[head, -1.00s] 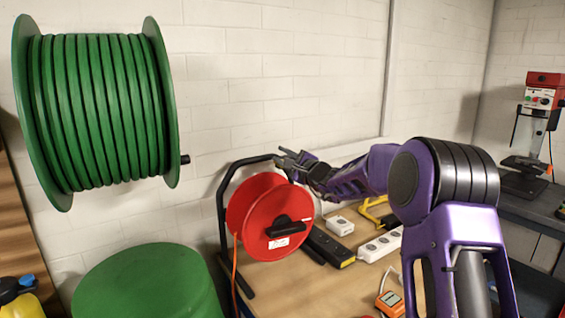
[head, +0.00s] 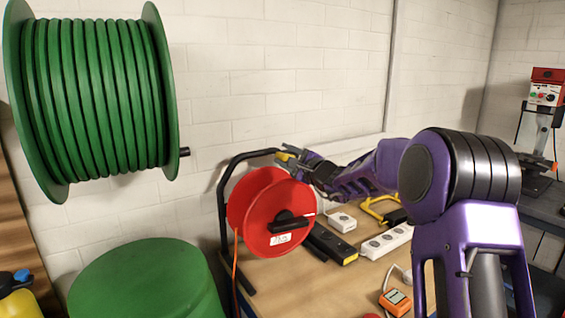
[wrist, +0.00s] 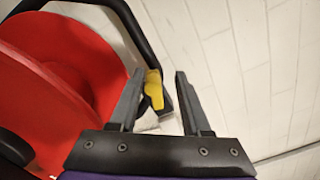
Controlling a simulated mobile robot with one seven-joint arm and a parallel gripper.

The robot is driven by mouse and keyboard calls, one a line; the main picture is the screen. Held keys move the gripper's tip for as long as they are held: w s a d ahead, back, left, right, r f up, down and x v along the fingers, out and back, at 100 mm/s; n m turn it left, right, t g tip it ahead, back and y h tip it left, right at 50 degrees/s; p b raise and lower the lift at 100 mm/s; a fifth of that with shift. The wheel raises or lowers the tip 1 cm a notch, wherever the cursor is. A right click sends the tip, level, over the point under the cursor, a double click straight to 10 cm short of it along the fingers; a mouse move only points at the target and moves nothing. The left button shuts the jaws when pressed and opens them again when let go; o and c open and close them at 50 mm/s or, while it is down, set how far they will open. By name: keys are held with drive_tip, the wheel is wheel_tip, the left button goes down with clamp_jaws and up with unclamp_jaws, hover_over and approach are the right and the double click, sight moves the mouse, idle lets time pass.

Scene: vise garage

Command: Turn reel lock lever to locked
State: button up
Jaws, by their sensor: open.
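The red cable reel (head: 258,205) stands on the workbench in a black tube frame. It also fills the left of the wrist view (wrist: 50,75). A small yellow lever (wrist: 154,90) with a dark part below it sits by the black frame, at the reel's upper right side. The yellow tip also shows in the head view (head: 283,157). My gripper (wrist: 160,72) is open, with the lever between its fingers, nearer the left finger; I cannot tell whether they touch. In the head view my gripper (head: 289,156) is small and partly overlaps the lever.
The black tube frame (head: 222,200) runs close around the fingers. A white block wall (head: 290,80) is behind. A large green hose reel (head: 95,100) hangs at upper left. Power strips (head: 388,240) and an orange meter (head: 395,302) lie on the workbench (head: 310,285).

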drive_tip(key=shift+s+d+f, duration=0.1)
drive_tip(key=shift+d+f, duration=0.45)
drive_tip(key=shift+d, duration=0.25)
drive_tip(key=shift+s+d+r+b, duration=0.15)
drive_tip(key=shift+s+r+b, duration=0.1)
drive_tip(key=shift+b, duration=0.1)
drive_tip(key=b+v, duration=0.7)
drive_tip(key=v, duration=0.9)
drive_tip(key=shift+s+a+r, duration=0.2)
drive_tip(key=shift+s+r, duration=0.25)
drive_tip(key=shift+r, duration=0.1)
drive_tip(key=shift+f+b, duration=0.1)
drive_tip(key=shift+b, duration=0.25)
